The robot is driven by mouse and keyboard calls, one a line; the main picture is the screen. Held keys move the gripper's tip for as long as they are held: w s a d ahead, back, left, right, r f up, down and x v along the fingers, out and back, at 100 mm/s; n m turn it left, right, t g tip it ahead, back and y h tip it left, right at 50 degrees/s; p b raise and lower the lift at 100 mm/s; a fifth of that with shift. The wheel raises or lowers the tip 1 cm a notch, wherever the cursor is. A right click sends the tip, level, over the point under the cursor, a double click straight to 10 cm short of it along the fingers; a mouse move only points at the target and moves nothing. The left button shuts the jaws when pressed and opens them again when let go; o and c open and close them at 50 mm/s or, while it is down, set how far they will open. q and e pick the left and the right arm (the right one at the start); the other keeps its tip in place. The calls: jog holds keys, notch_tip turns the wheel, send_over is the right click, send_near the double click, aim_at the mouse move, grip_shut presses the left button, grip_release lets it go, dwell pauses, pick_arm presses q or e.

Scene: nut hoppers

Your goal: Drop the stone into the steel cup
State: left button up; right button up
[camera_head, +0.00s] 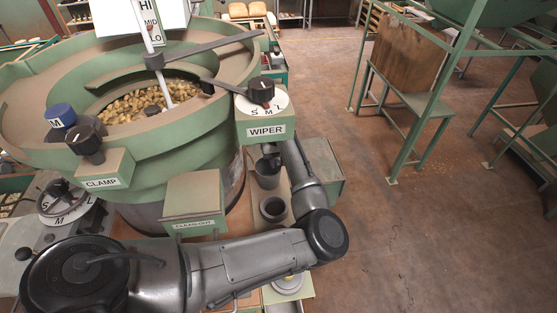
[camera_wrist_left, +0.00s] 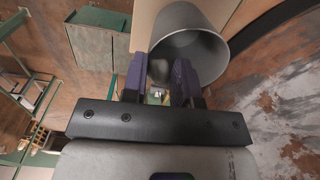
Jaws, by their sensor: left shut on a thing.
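My left gripper (camera_wrist_left: 160,78) is shut on a small grey stone (camera_wrist_left: 159,68), which is mostly hidden between the two dark fingers. In the left wrist view the fingertips and stone overlap the lower left part of the open mouth of the grey steel cup (camera_wrist_left: 187,20). I cannot tell how high above the cup they are. In the head view a grey cup (camera_head: 267,180) stands beside the green hopper, with the dark gripper end (camera_head: 270,160) at its top. A second cup (camera_head: 273,209) with a dark inside stands just in front of it. My right gripper is not in view.
The green hopper bowl (camera_head: 60,85) holds a heap of nuts (camera_head: 135,103). The WIPER dial box (camera_head: 265,118) and CLEAN-OUT box (camera_head: 194,195) stand close to the cups and my arm. A green frame (camera_head: 420,120) stands at right. The brown floor between is clear.

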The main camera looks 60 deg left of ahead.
aim_at(278, 162)
pick_arm(q)
jog(key=o, duration=0.9)
notch_tip(278, 162, up, 12)
jog(key=b, duration=0.3)
jog(key=shift+b, duration=0.3)
jog(key=shift+w, duration=0.1)
